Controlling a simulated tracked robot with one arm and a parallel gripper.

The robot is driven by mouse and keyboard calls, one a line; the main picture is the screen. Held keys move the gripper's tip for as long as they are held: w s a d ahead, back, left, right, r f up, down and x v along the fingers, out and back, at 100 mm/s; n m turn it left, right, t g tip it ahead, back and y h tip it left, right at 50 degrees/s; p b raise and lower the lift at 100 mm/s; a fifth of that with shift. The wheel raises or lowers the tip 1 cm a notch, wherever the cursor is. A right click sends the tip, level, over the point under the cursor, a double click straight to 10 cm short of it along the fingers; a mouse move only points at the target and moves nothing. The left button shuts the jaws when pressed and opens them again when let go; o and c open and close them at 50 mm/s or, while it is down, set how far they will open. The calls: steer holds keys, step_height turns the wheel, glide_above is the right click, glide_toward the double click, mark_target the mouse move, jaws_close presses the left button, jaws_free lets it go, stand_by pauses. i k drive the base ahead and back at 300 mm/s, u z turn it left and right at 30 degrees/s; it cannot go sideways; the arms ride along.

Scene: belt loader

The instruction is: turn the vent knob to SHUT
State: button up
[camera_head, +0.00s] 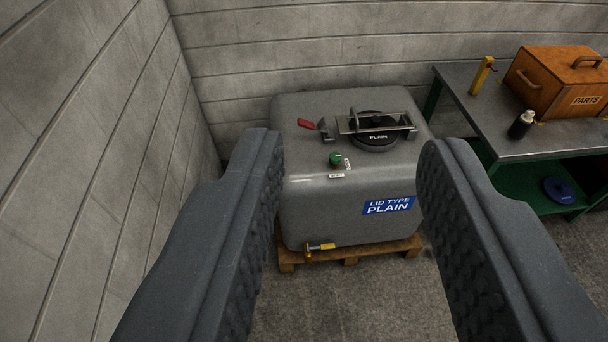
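The green vent knob (336,158) is on top of the grey tank (310,205), left of the black lid. Small white labels sit beside it and below it; their words are too small to read, and I cannot tell the knob's setting. My gripper (345,160) is open and empty. Its two dark fingers stand wide apart in the foreground, left and right of the tank. The knob lies well beyond the fingertips, between them in the picture, and is not touched.
The black PLAIN lid (377,143) lies under a metal bar (353,124). A red handle (306,124) is at left. A yellow-handled valve (321,247) is low in front. A bench (470,98) with a wooden parts box (560,78) stands right. Block walls close the left and back.

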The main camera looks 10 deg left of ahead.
mark_target(334, 158)
steer(key=u, duration=0.3)
steer(key=k, duration=0.7)
steer(key=u, duration=0.2)
steer(key=i, duration=1.1)
steer(key=z, duration=0.5)
steer(key=i, duration=1.25)
steer(key=z, duration=0.25)
